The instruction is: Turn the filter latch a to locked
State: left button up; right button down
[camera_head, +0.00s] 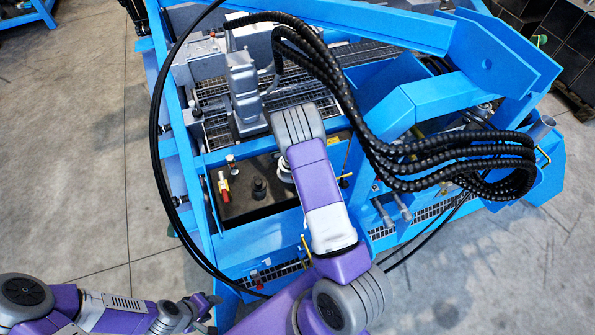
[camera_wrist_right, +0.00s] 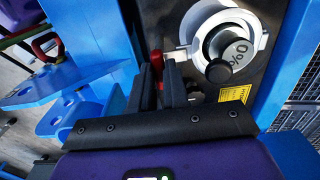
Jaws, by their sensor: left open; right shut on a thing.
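In the right wrist view, my right gripper (camera_wrist_right: 160,84) is shut on a small red handle (camera_wrist_right: 157,62), which shows between and just past the dark fingertips. I cannot read a mark naming it as filter latch a. The handle stands by a dark panel, beside a white ring with a grey-and-black cap (camera_wrist_right: 234,52). In the head view, my right arm reaches over the dark panel (camera_head: 240,206); its fingertips are hidden beneath the wrist. My left gripper (camera_head: 208,304) is open and empty at the lower left, apart from the machine.
Thick black hoses (camera_head: 400,165) arch over the right side. Bare floor (camera_head: 70,170) lies to the left.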

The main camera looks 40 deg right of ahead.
dwell(0.5)
jog(key=c, duration=1.1)
grip_release()
jog(key=shift+r, duration=0.1)
notch_tip(320, 180, up, 7)
jog(key=shift+r+p, duration=0.2)
jog(key=shift+p, duration=0.95)
